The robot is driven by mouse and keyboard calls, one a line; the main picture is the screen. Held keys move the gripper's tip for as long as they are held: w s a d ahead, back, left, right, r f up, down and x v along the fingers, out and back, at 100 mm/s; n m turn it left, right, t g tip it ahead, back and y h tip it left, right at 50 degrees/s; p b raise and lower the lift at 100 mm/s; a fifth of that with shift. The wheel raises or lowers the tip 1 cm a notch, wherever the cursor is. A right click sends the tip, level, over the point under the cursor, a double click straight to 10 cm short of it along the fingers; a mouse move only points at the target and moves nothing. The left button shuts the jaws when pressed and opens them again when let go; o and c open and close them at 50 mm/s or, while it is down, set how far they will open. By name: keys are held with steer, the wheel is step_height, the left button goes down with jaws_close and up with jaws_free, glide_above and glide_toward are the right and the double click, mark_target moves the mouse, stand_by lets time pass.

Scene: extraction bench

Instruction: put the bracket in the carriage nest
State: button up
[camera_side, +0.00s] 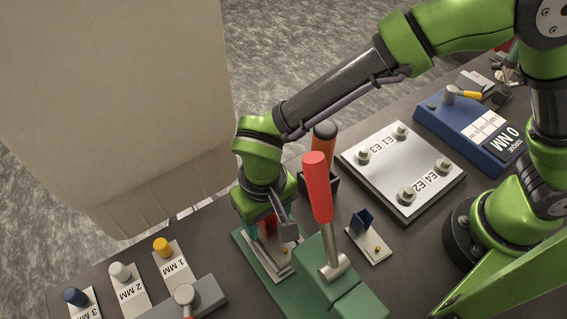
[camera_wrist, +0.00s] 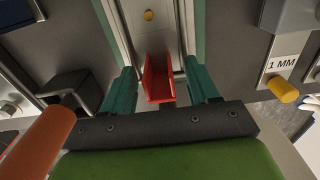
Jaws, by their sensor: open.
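A small red U-shaped bracket (camera_wrist: 160,78) stands at the end of a grey carriage (camera_wrist: 146,30) on a green base; whether it is seated in the nest is hidden by my gripper. My gripper (camera_wrist: 162,88) is open, with one teal finger on each side of the red bracket and gaps between. In the side view the red bracket (camera_side: 268,226) is partly hidden by my gripper, low over the carriage (camera_side: 279,268). A blue bracket-like piece (camera_side: 362,220) stands on a small pale plate with a brass button.
A red-handled lever (camera_side: 318,190) on a green block (camera_side: 335,285) stands close to my gripper. An orange-handled tool (camera_side: 324,137) sits in a dark holder behind. The E1–E4 plate (camera_side: 385,190) is to the right. Labelled MM gauges (camera_side: 122,285) are at the left.

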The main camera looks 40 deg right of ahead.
steer(key=shift+r, duration=3.95)
steer(key=shift+w+d+r, duration=0.1)
steer(key=w+d+r+m+t+y, duration=0.2)
steer(key=w+d+r+m+t, duration=0.3)
steer(key=d+r, duration=0.75)
steer(key=s+d+t, duration=0.1)
steer(key=s+d, duration=0.3)
steer(key=d, duration=0.4)
steer(key=s+d+n+t, duration=0.1)
steer(key=s+d, duration=0.3)
steer(key=d, duration=0.5)
steer(key=shift+s+d, duration=0.25)
